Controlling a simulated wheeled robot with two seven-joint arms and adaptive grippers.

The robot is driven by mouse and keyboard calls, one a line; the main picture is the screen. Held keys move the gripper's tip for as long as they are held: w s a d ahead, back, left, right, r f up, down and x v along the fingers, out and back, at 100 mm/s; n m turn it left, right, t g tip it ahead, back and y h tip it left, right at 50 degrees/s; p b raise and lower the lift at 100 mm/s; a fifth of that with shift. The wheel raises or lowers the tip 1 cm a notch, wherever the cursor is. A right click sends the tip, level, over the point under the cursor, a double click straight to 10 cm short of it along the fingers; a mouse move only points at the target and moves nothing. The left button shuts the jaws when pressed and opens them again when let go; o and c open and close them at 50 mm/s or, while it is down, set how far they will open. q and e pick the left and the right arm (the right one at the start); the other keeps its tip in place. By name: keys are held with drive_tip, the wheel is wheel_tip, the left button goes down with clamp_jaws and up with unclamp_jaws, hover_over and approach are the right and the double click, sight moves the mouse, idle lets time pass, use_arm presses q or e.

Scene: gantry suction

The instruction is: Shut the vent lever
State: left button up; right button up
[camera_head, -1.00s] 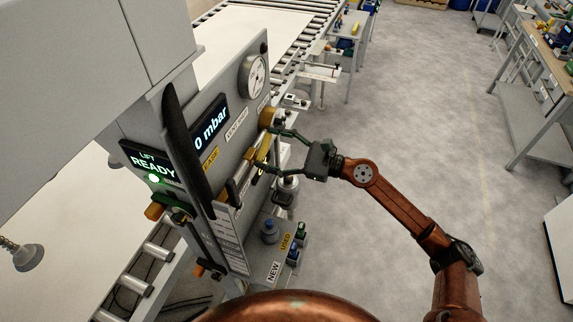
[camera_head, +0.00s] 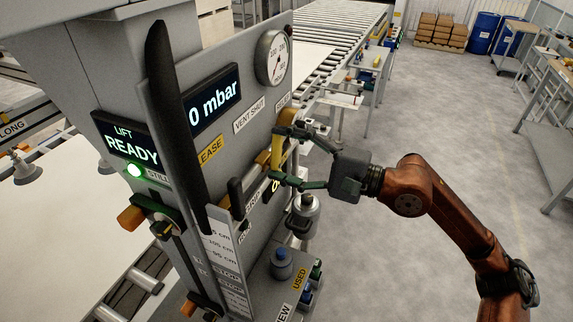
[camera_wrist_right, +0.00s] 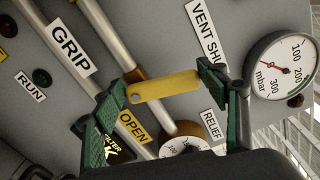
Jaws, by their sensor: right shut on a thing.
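The vent lever is a yellow bar (camera_head: 277,152) on the grey control panel (camera_head: 222,135). It also shows in the right wrist view as a yellow bar (camera_wrist_right: 165,87) lying across between my fingers, with a brown fitting at its left end. My right gripper (camera_head: 276,156) is shut on it, one dark green finger at each end. The "VENT SHUT" label (camera_head: 249,114) is above the lever in the head view. A yellow "OPEN" label (camera_wrist_right: 132,127) is below it in the wrist view. My left gripper is not in view.
A pressure gauge (camera_head: 272,57) and a "0 mbar" display (camera_head: 213,100) are on the panel. A metal cylinder (camera_head: 303,213) and a shelf with small blue and green parts stand below my right gripper. Pipes (camera_wrist_right: 119,31) run close behind the lever.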

drive_tip(key=n+b, duration=0.2)
drive_tip(key=shift+s+a+f+b, duration=0.25)
drive_tip(key=shift+s+f+b, duration=0.1)
drive_tip(key=shift+f, duration=0.05)
use_arm(q)
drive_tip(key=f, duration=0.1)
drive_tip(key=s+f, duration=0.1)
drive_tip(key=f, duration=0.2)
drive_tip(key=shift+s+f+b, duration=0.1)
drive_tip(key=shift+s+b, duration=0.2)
drive_tip(key=shift+b, duration=0.05)
use_arm(e)
drive_tip(key=shift+s+r+n, duration=0.1)
drive_tip(key=shift+n, duration=0.3)
drive_tip(key=o, duration=1.7)
drive_tip(key=shift+a+r, duration=0.1)
drive_tip(key=shift+c, duration=0.2)
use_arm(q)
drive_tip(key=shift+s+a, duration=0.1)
use_arm(e)
drive_tip(key=shift+o, duration=0.2)
drive_tip(key=v, duration=1.2)
